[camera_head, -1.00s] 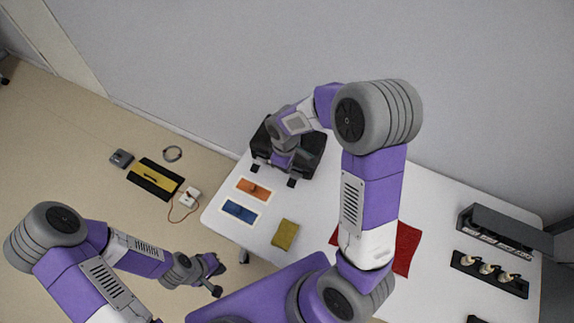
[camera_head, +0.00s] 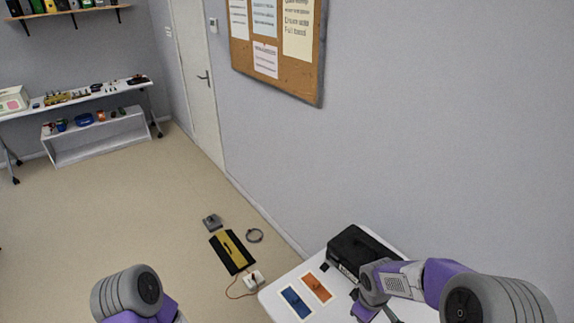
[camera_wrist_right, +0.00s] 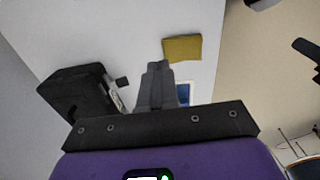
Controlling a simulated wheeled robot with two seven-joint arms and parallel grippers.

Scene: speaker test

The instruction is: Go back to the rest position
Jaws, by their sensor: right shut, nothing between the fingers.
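My right gripper (camera_wrist_right: 157,66) is shut and empty in the right wrist view. Its fingers point over the white table, between the black case and the yellow cloth, touching neither as far as I can tell. In the head view its arm reaches in from the lower right and its wrist (camera_head: 372,285) is beside the black case. My left arm shows only as a grey and purple joint at the bottom left of the head view; its gripper is outside that view. A dark piece at the right edge of the wrist view may be part of it.
The yellow cloth (camera_wrist_right: 182,48) lies near the table edge. A black and yellow mat (camera_head: 232,252) and white box (camera_head: 253,280) lie on the floor.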

